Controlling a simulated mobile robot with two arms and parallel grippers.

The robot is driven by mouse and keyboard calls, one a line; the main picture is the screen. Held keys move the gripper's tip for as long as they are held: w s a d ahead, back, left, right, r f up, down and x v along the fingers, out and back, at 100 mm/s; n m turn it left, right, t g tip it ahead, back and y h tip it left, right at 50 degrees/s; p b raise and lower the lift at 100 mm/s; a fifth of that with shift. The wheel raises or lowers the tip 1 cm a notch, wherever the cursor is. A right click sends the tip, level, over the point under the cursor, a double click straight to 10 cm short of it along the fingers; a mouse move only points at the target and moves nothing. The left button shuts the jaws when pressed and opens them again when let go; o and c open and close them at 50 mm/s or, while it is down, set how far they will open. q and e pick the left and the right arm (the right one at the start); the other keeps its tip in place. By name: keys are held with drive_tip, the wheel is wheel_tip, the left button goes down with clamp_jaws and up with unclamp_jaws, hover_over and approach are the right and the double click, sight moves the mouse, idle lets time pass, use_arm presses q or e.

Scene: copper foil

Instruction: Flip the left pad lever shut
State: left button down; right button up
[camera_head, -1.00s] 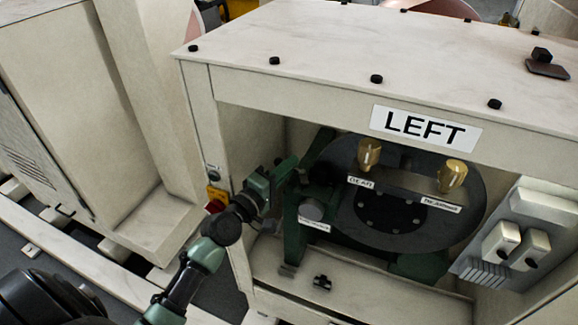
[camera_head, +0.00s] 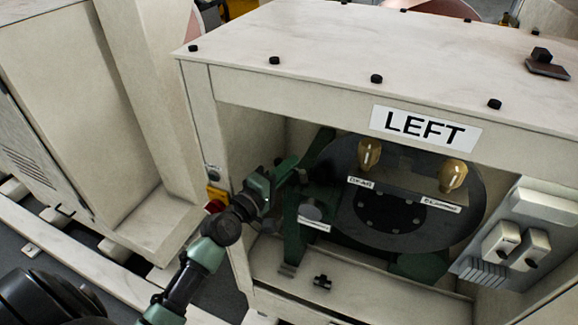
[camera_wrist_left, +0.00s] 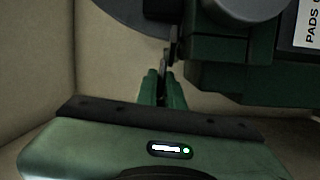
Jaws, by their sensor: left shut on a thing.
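Inside the housing marked LEFT, a dark round disc (camera_head: 350,205) sits in a green frame with labels and two brass-coloured knobs (camera_head: 369,153). My left gripper (camera_head: 288,170) reaches in at the left side of this frame. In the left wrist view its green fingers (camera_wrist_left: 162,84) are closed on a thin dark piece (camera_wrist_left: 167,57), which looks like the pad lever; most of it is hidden. A green block with a label starting PADS (camera_wrist_left: 308,24) is just right of the fingers. My right gripper is not in view.
The housing's left post (camera_head: 203,130) stands close beside my left forearm. The housing top (camera_head: 330,40) overhangs the opening. A grey switch box (camera_head: 515,245) is on the right inner side. A small black fitting (camera_head: 321,282) sits on the lower ledge.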

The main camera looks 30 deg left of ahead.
use_arm(q)
drive_tip(key=shift+f, duration=0.1)
drive_tip(key=n+y+p, duration=0.1)
drive_tip(key=p, duration=0.1)
drive_tip(key=n+y+p, duration=0.1)
drive_tip(key=y+p, duration=0.1)
drive_tip(key=s+r+n+y+p, duration=0.1)
drive_tip(key=p, duration=0.1)
drive_tip(key=shift+d+y+p, duration=0.2)
drive_tip(key=shift+y+p, duration=0.2)
drive_tip(key=shift+s+f+n+y+p, duration=0.1)
drive_tip(key=shift+f+n+y+p, duration=0.1)
drive_tip(key=shift+n+y+p, duration=0.35)
drive_tip(key=shift+s+f+n+y+p, duration=0.1)
drive_tip(key=shift+f+n+y+p, duration=0.15)
drive_tip(key=shift+y, duration=0.5)
drive_tip(key=c, duration=1.5)
unclamp_jaws()
drive_tip(key=shift+c, duration=0.2)
drive_tip(key=s+d, duration=0.1)
drive_tip(key=s, duration=0.6)
drive_tip(key=shift+s+d, duration=0.25)
drive_tip(key=shift+s, duration=0.05)
drive_tip(key=shift+o, duration=0.2)
drive_tip(key=shift+f, duration=0.1)
